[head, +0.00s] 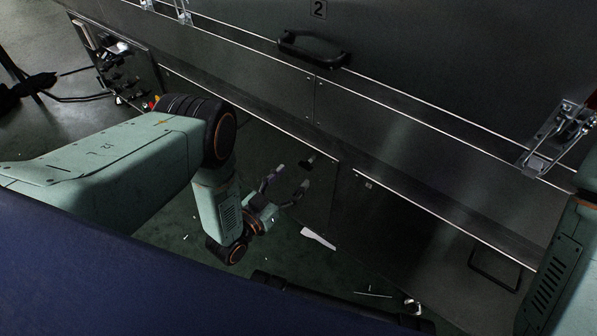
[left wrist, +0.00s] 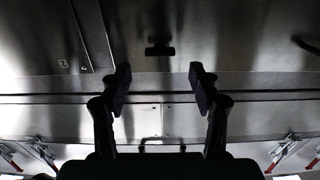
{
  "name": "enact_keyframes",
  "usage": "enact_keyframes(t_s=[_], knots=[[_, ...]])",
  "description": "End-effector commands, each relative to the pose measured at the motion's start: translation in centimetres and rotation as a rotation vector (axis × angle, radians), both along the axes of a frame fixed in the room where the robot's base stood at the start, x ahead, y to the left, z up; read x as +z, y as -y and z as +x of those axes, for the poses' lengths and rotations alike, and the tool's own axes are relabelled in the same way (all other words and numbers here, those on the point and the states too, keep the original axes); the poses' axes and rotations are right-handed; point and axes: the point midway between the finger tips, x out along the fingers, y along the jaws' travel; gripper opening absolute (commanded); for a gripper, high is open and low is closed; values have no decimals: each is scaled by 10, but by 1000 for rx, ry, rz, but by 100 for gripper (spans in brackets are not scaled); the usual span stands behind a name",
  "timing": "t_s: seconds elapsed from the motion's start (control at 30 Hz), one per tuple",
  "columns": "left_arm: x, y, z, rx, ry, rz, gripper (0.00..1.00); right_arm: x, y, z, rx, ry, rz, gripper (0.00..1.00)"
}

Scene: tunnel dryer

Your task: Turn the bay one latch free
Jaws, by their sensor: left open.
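My left gripper (head: 293,177) is open and empty, low in front of the dryer's lower panels. Its two dark fingers also show spread in the left wrist view (left wrist: 160,78). A small dark T-shaped handle (head: 308,160) sits on the panel just beyond the fingertips. In the left wrist view this dark handle (left wrist: 160,50) lies between and above the fingers, apart from them. Metal clamp latches show at the right (head: 548,140) and upper left (head: 183,12). No bay one label is readable, so I cannot tell which latch is its own. My right gripper is out of view.
A white wedge-like piece (head: 318,238) and small debris lie on the green floor. Another handle (head: 494,268) is low at right.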

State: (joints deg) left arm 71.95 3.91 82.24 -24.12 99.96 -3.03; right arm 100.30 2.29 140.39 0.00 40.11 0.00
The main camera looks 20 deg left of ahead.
Motion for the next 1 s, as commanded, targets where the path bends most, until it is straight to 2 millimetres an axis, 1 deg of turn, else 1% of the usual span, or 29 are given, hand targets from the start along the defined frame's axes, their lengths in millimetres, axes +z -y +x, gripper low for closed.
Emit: enact_keyframes(t_s=[0.03,0.1,0.3,0.43,0.63,0.67,1.0], knots=[[-1,4,9,-1,4,0,62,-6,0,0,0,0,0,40],[-1,8,18,-2,3,0,62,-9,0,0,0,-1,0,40],[-1,13,37,0,0,1,62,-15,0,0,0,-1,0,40],[-1,14,41,1,-1,0,62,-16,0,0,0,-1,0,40],[0,12,42,1,-2,1,62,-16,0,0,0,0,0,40],[0,12,42,1,-2,1,61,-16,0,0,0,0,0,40],[0,11,42,1,-2,1,32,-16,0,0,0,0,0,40]])
